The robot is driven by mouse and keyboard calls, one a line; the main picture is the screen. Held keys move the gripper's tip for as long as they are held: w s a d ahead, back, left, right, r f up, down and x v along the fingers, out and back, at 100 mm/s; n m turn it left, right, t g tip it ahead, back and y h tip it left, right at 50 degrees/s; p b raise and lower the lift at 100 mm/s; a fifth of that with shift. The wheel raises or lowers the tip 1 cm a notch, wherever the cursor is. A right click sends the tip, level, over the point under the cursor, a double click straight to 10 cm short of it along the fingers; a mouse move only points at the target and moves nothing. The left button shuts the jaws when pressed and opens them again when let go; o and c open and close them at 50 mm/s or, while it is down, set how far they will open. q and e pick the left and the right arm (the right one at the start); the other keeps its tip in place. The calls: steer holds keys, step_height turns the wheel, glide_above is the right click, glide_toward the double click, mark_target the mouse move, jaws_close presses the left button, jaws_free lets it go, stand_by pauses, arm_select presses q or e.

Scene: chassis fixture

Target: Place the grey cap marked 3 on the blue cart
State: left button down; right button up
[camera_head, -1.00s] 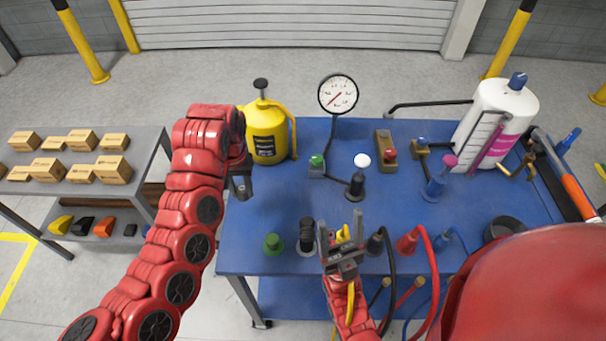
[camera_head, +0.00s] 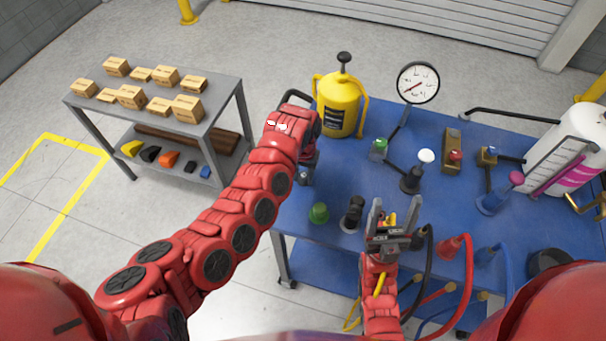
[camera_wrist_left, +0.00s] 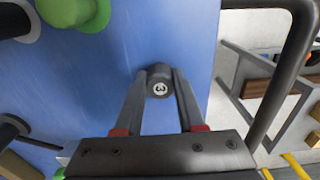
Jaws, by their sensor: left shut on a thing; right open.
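The grey cap marked 3 (camera_wrist_left: 159,88) is between the fingertips of my left gripper (camera_wrist_left: 160,95), which is shut on it. Its round face with the 3 points toward the wrist camera. In the head view my left gripper (camera_head: 305,172) is over the left edge strip of the blue cart (camera_head: 335,178); the cap is hardly visible there. The blue cart top also shows below the cap in the wrist view (camera_wrist_left: 120,50). I cannot tell whether the cap touches it. My right gripper (camera_head: 389,212) is open and empty near the cart's front edge.
A green knob (camera_head: 319,212) and a black fitting (camera_head: 353,213) stand near the cart's front left. A yellow canister (camera_head: 338,105) stands behind my left gripper. Hoses and a gauge (camera_head: 418,83) take up more room. A grey shelf (camera_head: 215,118) with boxes stands left.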

mark_target(303, 176)
arm_select(q)
steer(key=c, duration=0.5)
jaws_free()
steer(key=shift+f, duration=0.1)
steer(key=shift+r, duration=0.6)
step_height(303, 176, up, 6)
steer(key=shift+w+f+b, duration=0.1)
steer(key=shift+f+b, duration=0.05)
steer(key=shift+b, duration=1.1)
step_height(303, 176, up, 6)
steer(key=shift+f+p, duration=0.25)
steer(key=shift+p, duration=0.1)
